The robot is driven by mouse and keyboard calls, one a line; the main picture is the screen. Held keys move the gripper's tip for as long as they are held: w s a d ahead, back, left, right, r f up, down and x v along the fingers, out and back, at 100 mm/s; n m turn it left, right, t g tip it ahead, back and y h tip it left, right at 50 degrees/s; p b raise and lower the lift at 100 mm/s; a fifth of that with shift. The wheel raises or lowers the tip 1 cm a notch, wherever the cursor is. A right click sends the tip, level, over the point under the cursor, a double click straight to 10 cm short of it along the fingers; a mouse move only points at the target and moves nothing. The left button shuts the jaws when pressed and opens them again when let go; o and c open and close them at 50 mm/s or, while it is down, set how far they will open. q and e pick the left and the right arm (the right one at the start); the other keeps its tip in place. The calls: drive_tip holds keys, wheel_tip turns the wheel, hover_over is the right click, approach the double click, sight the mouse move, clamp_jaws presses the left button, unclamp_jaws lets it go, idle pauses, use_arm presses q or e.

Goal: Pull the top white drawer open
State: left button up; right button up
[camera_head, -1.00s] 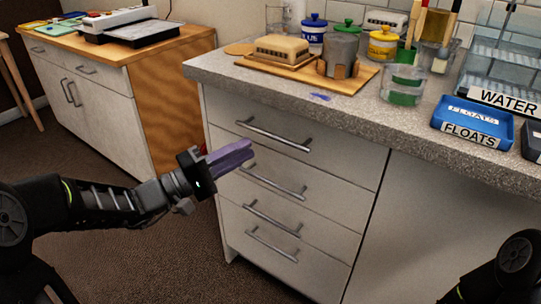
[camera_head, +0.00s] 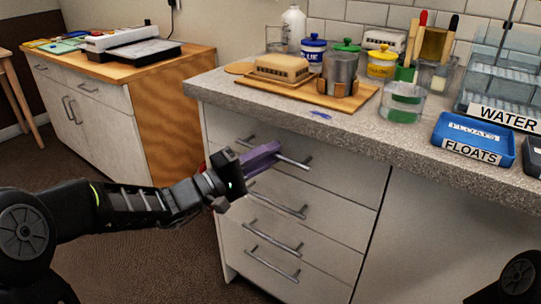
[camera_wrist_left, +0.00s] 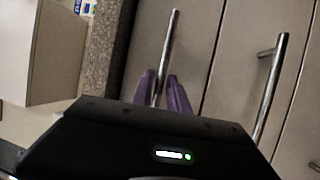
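The top white drawer (camera_head: 343,186) is shut, flush with the cabinet front under the grey counter. Its silver bar handle (camera_head: 295,161) runs across the front; the handle also shows in the left wrist view (camera_wrist_left: 171,38). My left gripper (camera_head: 275,151), with purple fingers, is at this handle and hides part of it in the head view. In the left wrist view the fingers (camera_wrist_left: 162,82) stand apart, one on each side of the bar, which passes between them. They do not look closed on it. My right gripper is out of view.
Several more drawers with bar handles (camera_head: 276,199) lie below. The counter (camera_head: 345,133) above carries a wooden board (camera_head: 300,91), jars, and a blue floats tray (camera_head: 473,139). A wood-sided cabinet (camera_head: 173,115) stands at left. The floor (camera_head: 190,255) before the drawers is clear.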

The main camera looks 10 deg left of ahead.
use_arm(q)
drive_tip(key=shift+c, duration=0.4)
clamp_jaws()
idle(1.1)
